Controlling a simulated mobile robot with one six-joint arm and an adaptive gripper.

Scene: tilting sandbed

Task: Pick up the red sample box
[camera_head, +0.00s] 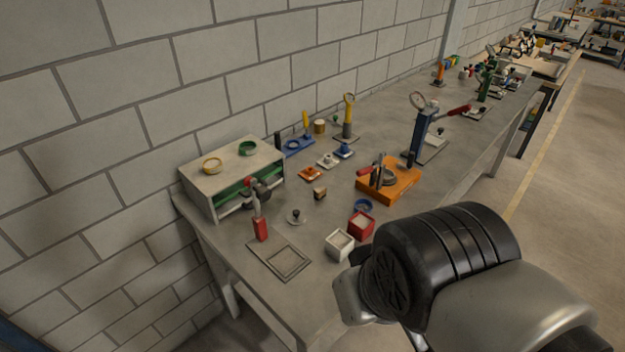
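The red sample box (361,229) is a small, open-topped red box with pale contents. It stands upright on the grey workbench (232,236), near the front edge. A similar white box (339,245) stands just to its left and front. My arm, with a black ribbed joint and grey links, fills the lower right, in front of and to the right of the red box. My gripper's fingers cannot be made out, so whether it is open or shut does not show. Nothing appears to be touching the red box.
An orange base (403,190) with a clamp and a blue ring (363,205) stand behind the red box. A flat square frame (279,260), a red-handled tool (260,228) and a cream shelf unit (192,186) are at left. A block wall runs behind the bench.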

